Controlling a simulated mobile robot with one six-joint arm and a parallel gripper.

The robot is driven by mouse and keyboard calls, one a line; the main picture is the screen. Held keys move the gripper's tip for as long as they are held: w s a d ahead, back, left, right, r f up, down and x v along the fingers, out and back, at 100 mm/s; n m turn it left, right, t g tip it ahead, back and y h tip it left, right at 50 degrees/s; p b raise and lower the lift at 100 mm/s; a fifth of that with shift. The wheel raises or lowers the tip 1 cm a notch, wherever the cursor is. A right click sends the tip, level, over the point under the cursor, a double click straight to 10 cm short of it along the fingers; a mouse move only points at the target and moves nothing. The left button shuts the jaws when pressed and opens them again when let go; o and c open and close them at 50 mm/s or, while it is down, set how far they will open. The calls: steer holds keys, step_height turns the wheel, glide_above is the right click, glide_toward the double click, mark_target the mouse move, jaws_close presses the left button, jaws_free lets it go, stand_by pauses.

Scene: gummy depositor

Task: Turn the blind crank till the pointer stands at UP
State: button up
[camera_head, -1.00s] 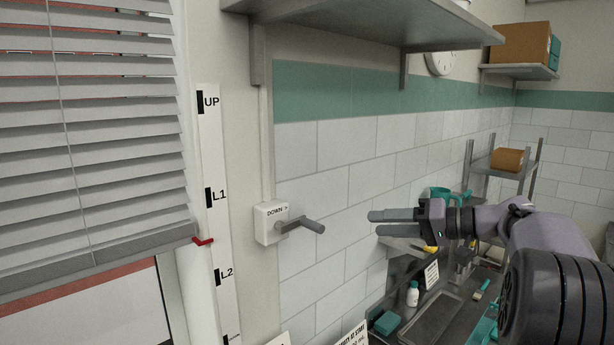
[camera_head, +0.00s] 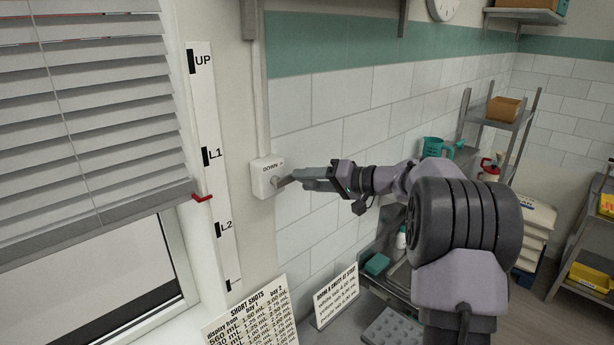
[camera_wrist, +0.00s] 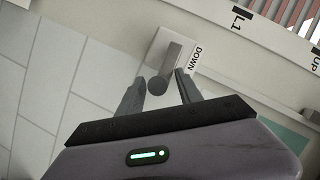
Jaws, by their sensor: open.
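The blind crank is a white wall box (camera_head: 262,164) marked DOWN with a grey handle (camera_head: 283,182); in the wrist view the handle (camera_wrist: 158,84) ends in a round knob. My gripper (camera_head: 305,180) is at the crank. In the wrist view my gripper (camera_wrist: 158,88) is open, with one finger on each side of the handle's knob; I cannot tell whether they touch it. The red pointer (camera_head: 202,197) at the blind's bottom rail stands between L1 and L2 on the white scale strip (camera_head: 215,180), whose top mark is UP. The blind (camera_head: 90,120) hangs partly lowered over the window.
Sign cards (camera_head: 252,318) and (camera_head: 336,296) stand below the crank, near a teal block (camera_head: 377,264) and a mould tray (camera_head: 392,328). A shelf rack (camera_head: 500,118) stands at the right. The tiled wall around the crank is clear.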

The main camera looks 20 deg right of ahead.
steer(key=shift+w+a, duration=0.15)
steer(key=shift+c, duration=0.2)
jaws_close()
stand_by(1.2)
